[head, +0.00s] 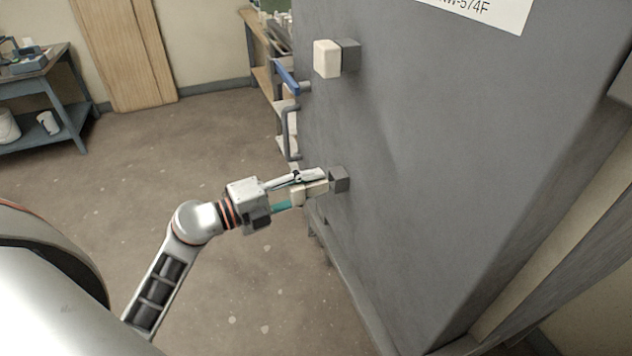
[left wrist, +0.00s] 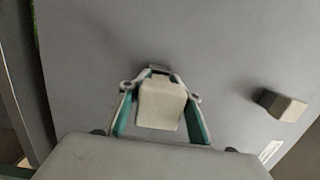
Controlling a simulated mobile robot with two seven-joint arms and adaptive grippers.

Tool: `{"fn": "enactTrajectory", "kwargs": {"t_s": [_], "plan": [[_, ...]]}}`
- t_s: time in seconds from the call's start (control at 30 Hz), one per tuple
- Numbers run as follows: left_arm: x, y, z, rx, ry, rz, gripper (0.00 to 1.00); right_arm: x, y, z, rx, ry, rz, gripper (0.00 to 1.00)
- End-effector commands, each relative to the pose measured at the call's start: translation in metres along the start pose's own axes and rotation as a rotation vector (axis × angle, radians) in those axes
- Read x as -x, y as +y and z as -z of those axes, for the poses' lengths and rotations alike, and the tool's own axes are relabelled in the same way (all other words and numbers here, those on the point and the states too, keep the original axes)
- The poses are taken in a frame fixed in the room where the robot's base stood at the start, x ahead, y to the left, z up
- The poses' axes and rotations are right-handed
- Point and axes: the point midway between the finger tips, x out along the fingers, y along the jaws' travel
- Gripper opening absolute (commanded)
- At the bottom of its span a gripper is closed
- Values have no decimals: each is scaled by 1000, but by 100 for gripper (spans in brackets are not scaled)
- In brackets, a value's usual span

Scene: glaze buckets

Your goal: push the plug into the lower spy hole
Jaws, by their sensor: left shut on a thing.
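The kiln's grey side wall (head: 430,190) carries two grey blocks. The lower spy hole block (head: 339,179) has my left gripper (head: 318,182) right at its outer end. My left gripper is shut on a pale plug (left wrist: 160,104), with a finger on either side of it in the left wrist view. The plug lines up with the lower block, of which only a dark edge (left wrist: 160,69) shows behind it. How deep the plug sits is hidden. The upper spy hole block (head: 350,53) has another pale plug (head: 326,58) in it. My right gripper is out of view.
A blue lever (head: 286,77) and a grey handle (head: 291,132) stick out at the kiln's left edge, near my left arm. A workbench (head: 40,90) with buckets stands far left. The floor (head: 130,175) between is clear.

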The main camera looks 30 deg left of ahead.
Motion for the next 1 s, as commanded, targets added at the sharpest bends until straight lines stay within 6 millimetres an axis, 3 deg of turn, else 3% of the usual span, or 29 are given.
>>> {"fn": "enactTrajectory", "kwargs": {"t_s": [0.7,1.0], "plan": [[39,0,-5,-1,-1,-1,3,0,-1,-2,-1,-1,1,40],[44,-1,-5,-2,0,1,3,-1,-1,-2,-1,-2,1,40]]}}
